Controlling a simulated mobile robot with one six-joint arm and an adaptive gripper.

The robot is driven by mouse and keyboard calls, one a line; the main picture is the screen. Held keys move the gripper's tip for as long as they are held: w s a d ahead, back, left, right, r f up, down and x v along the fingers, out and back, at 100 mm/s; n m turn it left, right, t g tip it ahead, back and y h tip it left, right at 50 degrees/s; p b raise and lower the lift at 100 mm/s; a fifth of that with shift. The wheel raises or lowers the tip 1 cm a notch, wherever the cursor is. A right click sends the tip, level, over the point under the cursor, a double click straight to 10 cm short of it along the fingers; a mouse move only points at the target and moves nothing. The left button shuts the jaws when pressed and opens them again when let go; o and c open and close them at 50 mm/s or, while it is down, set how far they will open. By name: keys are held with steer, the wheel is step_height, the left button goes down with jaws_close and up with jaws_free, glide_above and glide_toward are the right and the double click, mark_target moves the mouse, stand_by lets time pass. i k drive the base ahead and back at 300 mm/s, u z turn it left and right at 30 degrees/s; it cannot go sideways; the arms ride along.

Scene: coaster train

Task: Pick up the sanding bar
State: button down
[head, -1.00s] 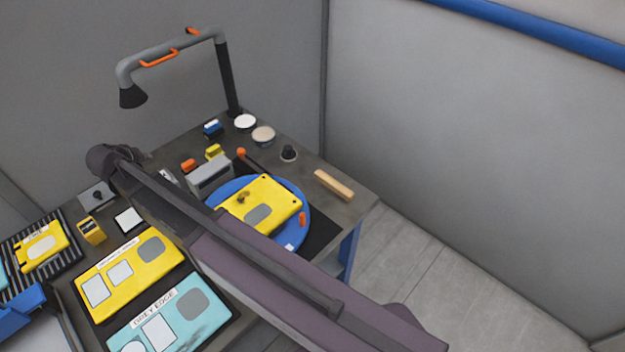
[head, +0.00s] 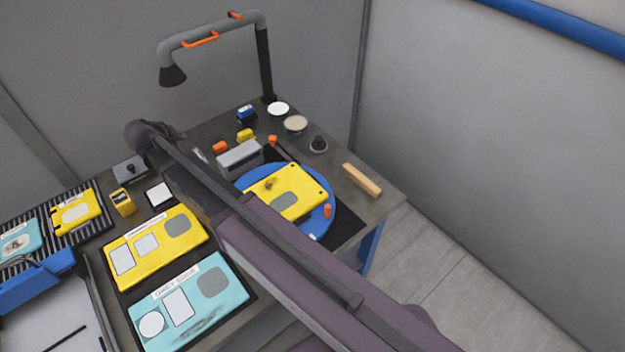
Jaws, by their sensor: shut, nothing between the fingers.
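A long tan bar (head: 361,180), which looks like the sanding bar, lies flat near the right edge of the dark workbench (head: 380,207). It is in full view with nothing on it and bare bench around it. My arm crosses the head view from the bottom right to the upper left, left of the bar and apart from it in the picture. I cannot make out my gripper or its fingers.
A blue round turntable (head: 327,221) with a yellow panel (head: 287,193) is left of the bar. A dark knob (head: 318,144) and a round tin (head: 296,124) stand behind. A lamp (head: 173,75) overhangs the back. Yellow and teal panels (head: 188,300) fill the front left.

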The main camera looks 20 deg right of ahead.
mark_target(363, 182)
steer(key=k, duration=1)
